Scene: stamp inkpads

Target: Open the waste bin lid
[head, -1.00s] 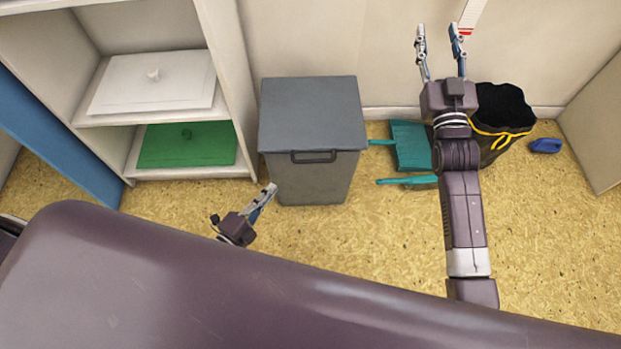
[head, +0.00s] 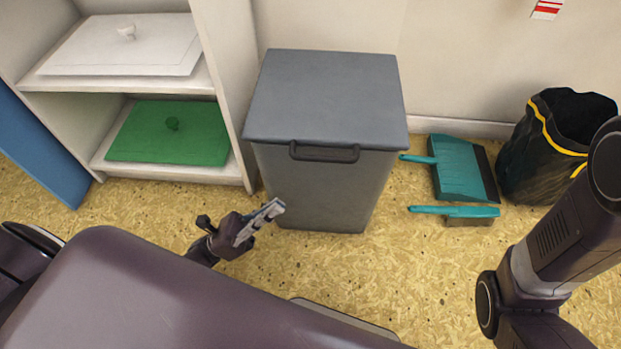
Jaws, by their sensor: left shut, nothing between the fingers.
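The grey waste bin (head: 315,190) stands on the floor in the middle of the head view. Its flat grey lid (head: 328,97) is down and closed. A dark handle (head: 324,153) sits at the lid's front edge. My left gripper (head: 270,210) is shut and empty, in front of the bin's lower left side and below the handle. It looks apart from the handle; whether it touches the bin wall I cannot tell. My right gripper is out of view; only part of my right arm shows at the lower right.
A white shelf unit (head: 222,75) with a white lidded item (head: 125,47) and a green one (head: 170,133) stands left of the bin. A teal dustpan (head: 455,168), a brush (head: 455,211) and a black bag bin (head: 540,160) with yellow trim are at right. Floor before the bin is partly free.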

